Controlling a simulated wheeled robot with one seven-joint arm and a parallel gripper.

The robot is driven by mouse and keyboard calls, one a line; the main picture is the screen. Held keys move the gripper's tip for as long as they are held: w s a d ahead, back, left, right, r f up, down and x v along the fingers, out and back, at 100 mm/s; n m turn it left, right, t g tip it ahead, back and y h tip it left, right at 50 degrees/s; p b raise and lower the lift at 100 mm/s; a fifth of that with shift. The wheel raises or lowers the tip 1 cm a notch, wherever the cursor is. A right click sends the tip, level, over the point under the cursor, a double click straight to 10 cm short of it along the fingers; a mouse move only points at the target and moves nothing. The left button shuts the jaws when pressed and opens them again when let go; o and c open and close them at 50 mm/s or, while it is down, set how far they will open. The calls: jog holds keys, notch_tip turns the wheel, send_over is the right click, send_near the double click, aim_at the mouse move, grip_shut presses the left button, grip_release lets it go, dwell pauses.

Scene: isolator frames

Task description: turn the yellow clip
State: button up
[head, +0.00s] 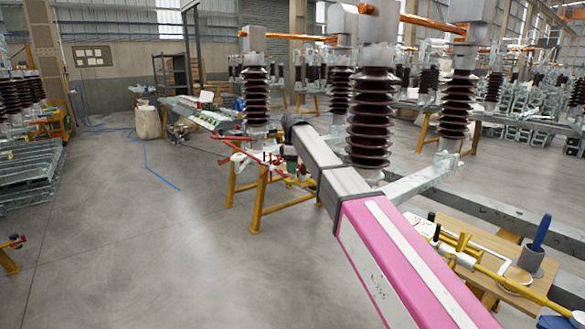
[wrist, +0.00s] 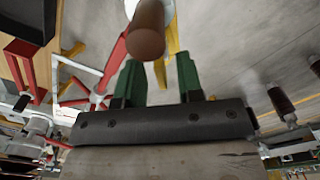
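My gripper (wrist: 158,75) has two green fingers held apart, with a clear gap between them. A brown rounded cylinder end (wrist: 146,30) shows just beyond and above the gap. A yellow piece (wrist: 172,35) shows behind it, its lower end between the fingertips; I cannot tell whether this is the clip or part of a stand. Nothing is visibly gripped. In the head view my gripper (head: 288,158) is small and partly hidden by my arm, beside red bars (head: 232,148) on a yellow-legged stand (head: 262,195). No clip can be made out clearly there.
Red and white bars (wrist: 98,88) lie left of my fingers in the wrist view. Tall brown ribbed insulators (head: 370,115) stand close behind my arm. A wooden table (head: 490,240) is at the right. The grey floor (head: 130,240) at the left is mostly clear.

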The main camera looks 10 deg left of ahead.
grip_shut()
dwell(0.4)
jog(key=m, duration=0.8)
jog(key=shift+m, duration=0.3)
jog(key=m, duration=0.9)
jog(key=shift+m, duration=0.3)
